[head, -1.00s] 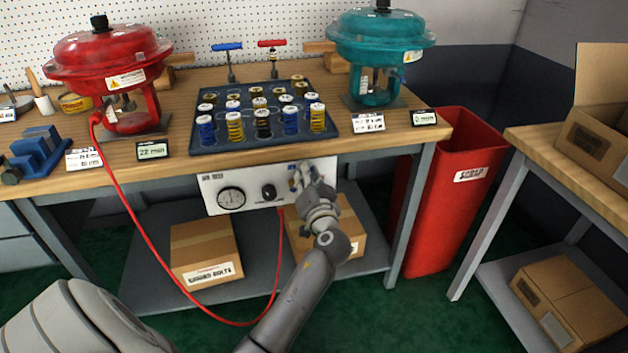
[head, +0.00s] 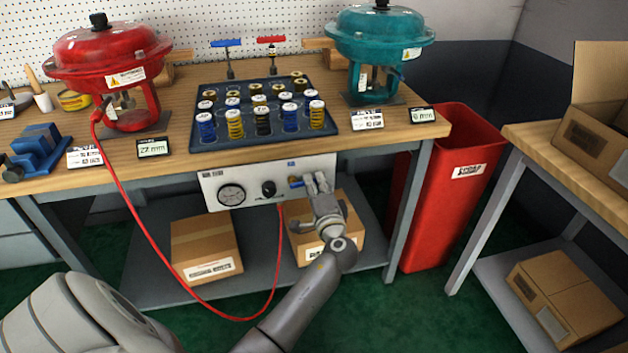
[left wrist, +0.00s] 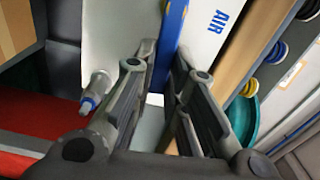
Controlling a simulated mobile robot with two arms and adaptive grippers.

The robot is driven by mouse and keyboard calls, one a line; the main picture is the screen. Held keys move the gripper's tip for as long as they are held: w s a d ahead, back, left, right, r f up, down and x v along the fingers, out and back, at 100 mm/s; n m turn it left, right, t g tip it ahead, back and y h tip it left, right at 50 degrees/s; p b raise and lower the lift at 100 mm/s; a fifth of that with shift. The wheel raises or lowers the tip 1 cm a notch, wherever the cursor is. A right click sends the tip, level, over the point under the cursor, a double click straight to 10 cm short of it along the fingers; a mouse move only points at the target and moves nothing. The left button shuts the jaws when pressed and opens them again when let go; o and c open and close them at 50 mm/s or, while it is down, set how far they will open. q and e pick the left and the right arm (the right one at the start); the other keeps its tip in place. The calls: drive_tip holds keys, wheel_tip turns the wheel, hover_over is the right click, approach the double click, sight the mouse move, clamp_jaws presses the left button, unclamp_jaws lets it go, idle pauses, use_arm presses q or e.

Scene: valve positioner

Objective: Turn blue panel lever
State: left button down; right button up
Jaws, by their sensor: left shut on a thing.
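The blue panel lever (head: 295,182) is on the white front panel (head: 213,186) below the workbench edge, to the right of a black knob (head: 269,188). In the head view its blue part shows left of my left gripper (head: 317,182), which partly hides it. In the left wrist view the blue lever (left wrist: 173,35) runs between the two fingers of my left gripper (left wrist: 165,72), beside the letters "AIR" on the panel. The left gripper is shut on the lever. My right gripper is in neither view.
A round gauge (head: 231,194) is on the panel's left. A red hose (head: 187,283) hangs from the panel to the red valve (head: 105,50). A teal valve (head: 379,40) stands on the bench (head: 180,165). A red bin (head: 455,190) stands to the right.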

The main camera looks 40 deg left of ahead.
use_arm(q)
drive_tip(key=shift+m, duration=0.3)
drive_tip(key=shift+f+m, duration=0.2)
drive_tip(key=shift+m, duration=0.1)
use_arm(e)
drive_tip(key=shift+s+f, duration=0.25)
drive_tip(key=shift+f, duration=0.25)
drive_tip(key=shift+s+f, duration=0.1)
use_arm(q)
drive_tip(key=c, duration=1.4)
unclamp_jaws()
drive_tip(key=shift+w+f, duration=0.1)
drive_tip(key=shift+c, duration=0.2)
drive_tip(key=v, duration=1.2)
